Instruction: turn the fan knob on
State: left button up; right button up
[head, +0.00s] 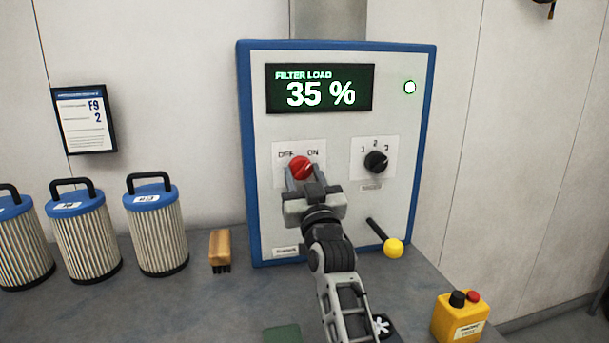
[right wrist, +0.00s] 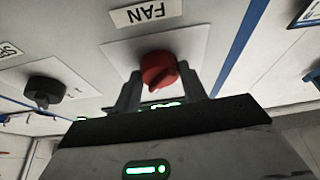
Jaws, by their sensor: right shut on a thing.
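The red fan knob (head: 301,166) sits on the control panel (head: 338,220) between the words OFF and ON. My right gripper (head: 302,179) is at the knob, with one finger on each side, shut on it. In the right wrist view the red knob (right wrist: 158,70) shows between the two fingers, below an upside-down FAN label (right wrist: 146,12). Its ridge looks slanted there. In the head view the fingers partly cover the knob, so I cannot tell exactly where it points. My left gripper is in neither view.
A black 1-2-3 knob (head: 376,162) is right of the fan knob. A yellow-ended lever (head: 393,247) sticks out below it. The display (head: 320,89) reads FILTER LOAD 35 %. Filters (head: 157,226), a brush (head: 220,249) and a yellow button box (head: 460,318) stand on the bench.

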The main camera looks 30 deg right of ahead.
jog(key=shift+f+m+h, duration=0.15)
jog(key=shift+m+h, duration=0.25)
jog(key=shift+m, duration=0.2)
jog(key=o, duration=1)
jog(key=shift+r, duration=0.4)
notch_tip(320, 180, up, 3)
jog(key=shift+f, duration=0.1)
jog(key=s+a+r, duration=0.2)
jog(key=s+r, duration=0.1)
jog(key=s, duration=0.1)
jog(key=s+a+r+b, duration=0.1)
jog(key=s+a+r, duration=0.1)
jog(key=s+r, duration=0.1)
jog(key=s+a+r, duration=0.2)
jog(key=s+r, duration=0.1)
jog(key=s, duration=0.2)
jog(key=shift+s+a+r, duration=0.1)
jog(key=shift+s+r, duration=0.15)
jog(key=shift+s, duration=0.05)
